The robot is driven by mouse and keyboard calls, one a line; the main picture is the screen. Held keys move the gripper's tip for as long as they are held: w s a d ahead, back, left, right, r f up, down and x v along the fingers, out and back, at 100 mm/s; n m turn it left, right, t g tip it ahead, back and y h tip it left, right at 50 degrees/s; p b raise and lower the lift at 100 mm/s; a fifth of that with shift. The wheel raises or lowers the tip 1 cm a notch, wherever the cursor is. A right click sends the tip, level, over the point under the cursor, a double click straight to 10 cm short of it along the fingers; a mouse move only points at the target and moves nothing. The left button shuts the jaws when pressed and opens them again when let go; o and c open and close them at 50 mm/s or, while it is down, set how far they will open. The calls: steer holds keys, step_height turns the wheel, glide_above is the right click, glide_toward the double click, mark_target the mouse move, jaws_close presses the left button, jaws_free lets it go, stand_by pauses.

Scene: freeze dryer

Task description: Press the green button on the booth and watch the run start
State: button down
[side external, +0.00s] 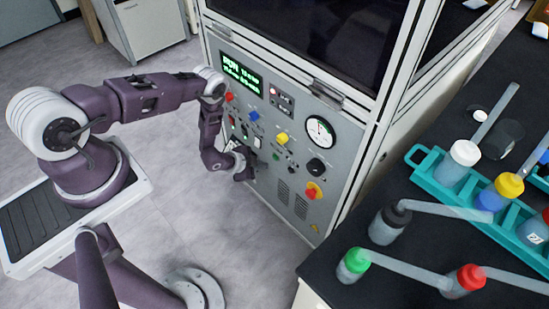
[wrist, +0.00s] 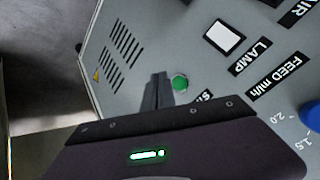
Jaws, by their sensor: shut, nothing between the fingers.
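The booth's grey control panel (side external: 285,135) faces my arm. Its lit display (side external: 242,75) shows green text; the first word looks like "RUN" and the rest is too small to read surely. In the wrist view, a round green button (wrist: 180,83) sits beside a label partly hidden by my gripper. My gripper (wrist: 160,77) is shut and empty, its fingertips just left of the green button in that view. I cannot tell whether they touch the panel. In the side view my gripper (side external: 246,175) is at the panel's lower left.
The panel carries a blue knob (wrist: 312,116), a white square (wrist: 224,37) near the LAMP label, vent slots (wrist: 120,58), a round gauge (side external: 320,131) and a red-and-yellow switch (side external: 314,190). A black bench with a teal rack (side external: 478,216) and several bottles stands right.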

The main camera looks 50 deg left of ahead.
steer(key=s, duration=0.3)
steer(key=shift+s, duration=0.1)
stand_by(0.5)
steer(key=w+a+r+n+g, duration=0.1)
steer(key=w+a+r, duration=0.3)
steer(key=r, duration=0.5)
step_height(320, 180, up, 35)
steer(key=s+n+g+y, duration=0.1)
steer(key=n+g+y, duration=0.15)
steer(key=n, duration=0.25)
steer(key=s+d+r+n, duration=0.2)
steer(key=s+d+r, duration=0.5)
steer(key=s+r, duration=0.6)
steer(key=s+d+r, duration=0.1)
steer(key=s+d, duration=0.2)
steer(key=s, duration=0.4)
steer(key=s+d+r+h, duration=0.1)
steer(key=s+d, duration=0.2)
steer(key=s, duration=0.4)
steer(key=shift+s+d+n, duration=0.15)
steer(key=shift+n, duration=0.15)
